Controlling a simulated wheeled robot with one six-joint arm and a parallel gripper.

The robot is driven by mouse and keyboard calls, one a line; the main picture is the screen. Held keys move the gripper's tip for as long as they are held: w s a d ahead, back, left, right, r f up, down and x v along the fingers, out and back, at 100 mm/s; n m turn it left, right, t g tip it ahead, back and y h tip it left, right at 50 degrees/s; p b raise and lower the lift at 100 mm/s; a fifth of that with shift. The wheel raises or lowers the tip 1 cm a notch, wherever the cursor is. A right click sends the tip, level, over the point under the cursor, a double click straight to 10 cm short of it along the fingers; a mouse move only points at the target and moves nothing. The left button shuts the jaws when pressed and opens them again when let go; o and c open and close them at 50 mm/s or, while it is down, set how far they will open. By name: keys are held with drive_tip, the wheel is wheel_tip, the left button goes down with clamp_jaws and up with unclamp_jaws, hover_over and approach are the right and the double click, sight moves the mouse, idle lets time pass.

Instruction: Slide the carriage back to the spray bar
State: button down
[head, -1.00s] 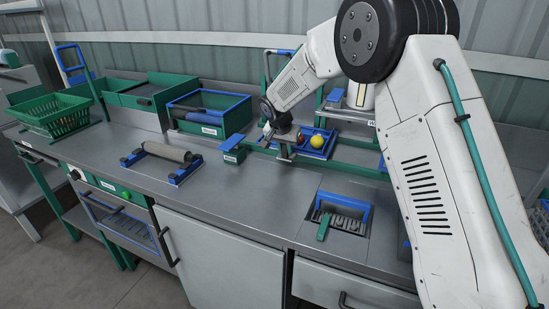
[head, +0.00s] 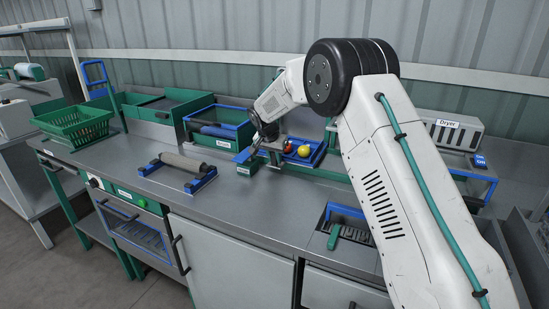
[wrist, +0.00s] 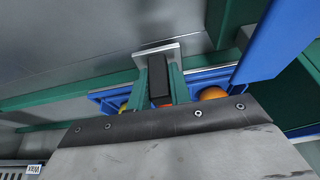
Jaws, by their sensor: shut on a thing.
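The carriage, a blue tray (head: 318,158) on green rails, holds a red and a yellow fruit. It stands behind the worktop, right of the green block. My gripper (head: 266,145) is at its left front, shut on a grey upright handle. In the wrist view, the green fingers of my gripper (wrist: 160,82) stand either side of a dark grip with a bright metal plate (wrist: 173,50) at its end. The blue tray (wrist: 105,97) lies behind them, with orange fruit partly hidden. I cannot make out the spray bar; my arm hides the area behind the tray.
A green block with a blue top (head: 244,166) stands just left of my gripper. A roller in a blue frame (head: 200,182), a green bin (head: 240,133) and a green basket (head: 75,125) are further left. The dryer (head: 455,133) is right. The front worktop is mostly clear.

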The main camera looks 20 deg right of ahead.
drive_tip(key=c, duration=1.3)
unclamp_jaws()
drive_tip(key=shift+w+a, duration=0.2)
drive_tip(key=shift+a, duration=0.05)
drive_tip(key=shift+d, duration=0.1)
drive_tip(key=shift+r, duration=0.1)
drive_tip(key=v, duration=0.7)
drive_tip(key=shift+s+r, duration=0.2)
drive_tip(key=shift+r, duration=0.05)
